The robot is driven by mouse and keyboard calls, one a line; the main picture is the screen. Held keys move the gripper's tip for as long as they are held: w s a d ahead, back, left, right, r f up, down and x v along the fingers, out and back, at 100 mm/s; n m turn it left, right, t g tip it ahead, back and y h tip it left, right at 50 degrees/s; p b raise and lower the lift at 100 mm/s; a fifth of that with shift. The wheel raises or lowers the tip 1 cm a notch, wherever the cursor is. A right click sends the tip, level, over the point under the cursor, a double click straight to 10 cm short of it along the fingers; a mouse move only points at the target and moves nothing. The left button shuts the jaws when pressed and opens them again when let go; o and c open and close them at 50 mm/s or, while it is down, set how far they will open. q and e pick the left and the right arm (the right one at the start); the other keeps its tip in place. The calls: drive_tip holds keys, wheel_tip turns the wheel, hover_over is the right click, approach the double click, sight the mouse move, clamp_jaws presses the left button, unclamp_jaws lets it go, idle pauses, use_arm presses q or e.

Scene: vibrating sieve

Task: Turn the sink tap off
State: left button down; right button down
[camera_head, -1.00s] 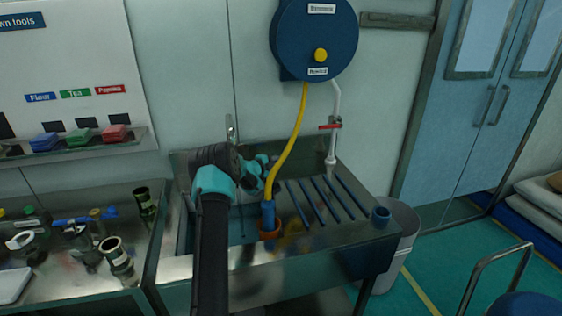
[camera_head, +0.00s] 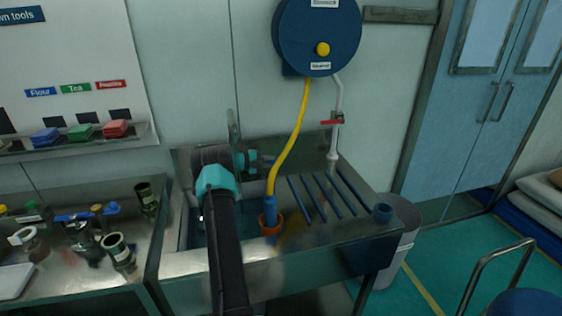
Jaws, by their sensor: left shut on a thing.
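The metal sink tap (camera_head: 233,125) stands upright at the back left of the steel sink (camera_head: 178,212) and shows above my left wrist; its lower part is hidden. My left gripper (camera_head: 267,160) is at the back of the sink, beside the tap, with its fingers pointing right towards the yellow hose. It is shut on what seems to be part of the tap, but the contact is hard to see. My right gripper is not in view.
The yellow hose (camera_head: 295,133) hangs from the blue wall reel (camera_head: 318,35) to a blue nozzle (camera_head: 271,212) in an orange ring, close to my left gripper. A white pipe with a red-handled valve (camera_head: 333,122) stands right of it. A cluttered bench (camera_head: 60,262) lies left.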

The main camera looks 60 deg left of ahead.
use_arm(q)
drive_tip(key=shift+s+m+g+h, duration=0.5)
drive_tip(key=shift+m+h, duration=0.3)
drive_tip(key=shift+h, duration=0.3)
drive_tip(key=shift+s, duration=0.1)
drive_tip(key=c, duration=1.1)
unclamp_jaws()
drive_tip(key=shift+o, duration=0.2)
wheel_tip(320, 180, up, 4)
drive_tip(key=shift+f, duration=0.15)
drive_tip(key=shift+o, duration=1.4)
drive_tip(key=shift+s+d+r, duration=0.25)
drive_tip(key=shift+s+d, duration=0.05)
drive_tip(key=shift+d, duration=0.4)
drive_tip(key=s+d, duration=0.2)
drive_tip(key=d, duration=0.2)
drive_tip(key=s+d, duration=0.2)
drive_tip(key=d, duration=0.3)
drive_tip(key=s+d, duration=0.2)
drive_tip(key=d, duration=0.2)
drive_tip(key=shift+d+r, duration=0.15)
drive_tip(key=shift+r, duration=0.25)
drive_tip(key=shift+c, duration=1.4)
